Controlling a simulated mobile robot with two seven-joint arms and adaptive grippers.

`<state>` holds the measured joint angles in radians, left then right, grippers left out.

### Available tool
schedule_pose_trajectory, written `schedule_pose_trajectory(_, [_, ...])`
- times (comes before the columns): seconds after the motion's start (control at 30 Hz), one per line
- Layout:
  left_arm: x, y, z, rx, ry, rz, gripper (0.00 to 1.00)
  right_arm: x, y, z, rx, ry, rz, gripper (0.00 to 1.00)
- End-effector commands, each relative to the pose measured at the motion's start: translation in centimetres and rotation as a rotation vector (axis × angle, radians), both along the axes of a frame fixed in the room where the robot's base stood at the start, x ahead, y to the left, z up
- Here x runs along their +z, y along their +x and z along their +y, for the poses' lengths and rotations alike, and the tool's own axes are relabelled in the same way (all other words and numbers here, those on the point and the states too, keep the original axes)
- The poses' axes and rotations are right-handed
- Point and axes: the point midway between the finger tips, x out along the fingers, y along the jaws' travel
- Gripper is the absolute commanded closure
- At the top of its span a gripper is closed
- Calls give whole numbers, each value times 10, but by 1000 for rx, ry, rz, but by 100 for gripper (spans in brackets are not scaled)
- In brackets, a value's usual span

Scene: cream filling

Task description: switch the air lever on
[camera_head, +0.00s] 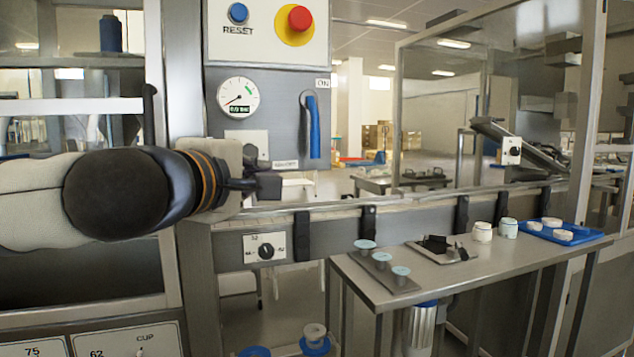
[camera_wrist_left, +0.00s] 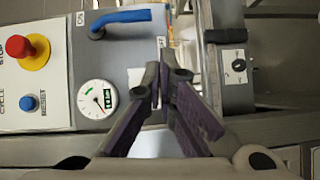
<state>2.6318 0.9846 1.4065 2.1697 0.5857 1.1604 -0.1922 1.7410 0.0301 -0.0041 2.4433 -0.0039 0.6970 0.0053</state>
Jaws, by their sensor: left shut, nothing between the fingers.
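The air lever (camera_head: 313,126) has a blue handle. It hangs straight down from a pivot on the grey panel, below a small ON label (camera_head: 322,83). In the left wrist view the lever (camera_wrist_left: 122,18) lies near the top, above and left of the fingertips. A round pressure gauge (camera_head: 238,97) sits left of the lever, with its needle low and a readout that looks like 0.0. My left gripper (camera_head: 272,186) is shut and empty, below and left of the lever and apart from it. Its closed fingers (camera_wrist_left: 159,82) point towards the panel's lower part. My right gripper is not in view.
A red stop button (camera_head: 299,18) and a blue reset button (camera_head: 238,13) sit above the gauge. A rotary knob box (camera_head: 265,247) is on the rail below. A narrow table (camera_head: 440,285) with cups and a blue tray (camera_head: 564,234) stands to the right.

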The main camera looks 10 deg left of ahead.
Motion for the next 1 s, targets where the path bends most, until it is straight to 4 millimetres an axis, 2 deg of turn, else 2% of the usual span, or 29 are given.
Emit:
schedule_pose_trajectory(0.1, [27, -7, 18, 33, -47, -46, 100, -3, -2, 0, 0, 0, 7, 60])
schedule_pose_trajectory(0.17, [33, -9, 21, 39, -56, -55, 100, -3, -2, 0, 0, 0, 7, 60])
schedule_pose_trajectory(0.53, [34, -4, 21, 39, -57, -56, 100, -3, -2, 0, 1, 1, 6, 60])
schedule_pose_trajectory(0.67, [32, 17, 21, 39, -57, -53, 100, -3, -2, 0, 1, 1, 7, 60])
schedule_pose_trajectory(1.0, [33, 91, 21, 39, -57, -54, 100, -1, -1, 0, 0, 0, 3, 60])
